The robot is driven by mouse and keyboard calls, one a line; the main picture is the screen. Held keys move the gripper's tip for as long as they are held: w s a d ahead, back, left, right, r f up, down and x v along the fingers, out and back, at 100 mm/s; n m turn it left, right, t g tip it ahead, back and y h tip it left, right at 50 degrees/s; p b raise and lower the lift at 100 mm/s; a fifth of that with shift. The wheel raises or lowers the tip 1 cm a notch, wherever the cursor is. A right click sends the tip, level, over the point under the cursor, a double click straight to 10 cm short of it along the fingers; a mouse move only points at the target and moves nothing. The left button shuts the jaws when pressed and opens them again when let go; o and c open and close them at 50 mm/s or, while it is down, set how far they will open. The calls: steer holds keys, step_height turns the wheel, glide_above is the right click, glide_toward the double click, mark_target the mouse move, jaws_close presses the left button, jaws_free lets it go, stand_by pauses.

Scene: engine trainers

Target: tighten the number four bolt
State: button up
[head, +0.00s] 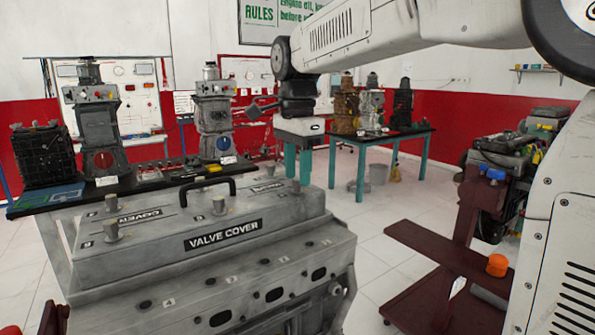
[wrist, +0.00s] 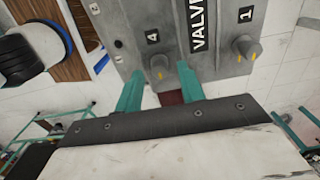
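The number four bolt (wrist: 159,76) is a grey knob with a yellow mark, standing on the grey valve cover (wrist: 140,20) by a "4" label. In the wrist view my gripper (wrist: 161,68) is open, its two teal fingers apart on either side of the bolt, closer to it on the right. I cannot tell whether they reach down around it. In the head view my gripper (head: 298,180) hangs over the right end of the valve cover (head: 160,235), fingertips beside a bolt whose label is unreadable there.
The number one bolt (wrist: 246,48) stands to the right in the wrist view. A black handle (head: 208,190) rises from the cover, with more bolts around it. A maroon engine stand (head: 435,250) is at the right. Benches with engine parts are behind.

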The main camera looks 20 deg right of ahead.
mark_target(298, 179)
step_height(298, 179, up, 7)
steer(key=shift+r, duration=0.1)
stand_by(0.6)
steer(key=s+d+f+n, duration=0.1)
steer(key=s+f+n, duration=0.7)
steer(key=s, duration=0.5)
steer(key=s+d+f+n+t, duration=0.1)
steer(key=s+d+f+n, duration=0.1)
steer(key=s+f+n, duration=0.6)
steer(key=s+f, duration=0.4)
steer(key=s, duration=0.2)
steer(key=shift+s+d, duration=0.15)
steer(key=shift+s, duration=0.15)
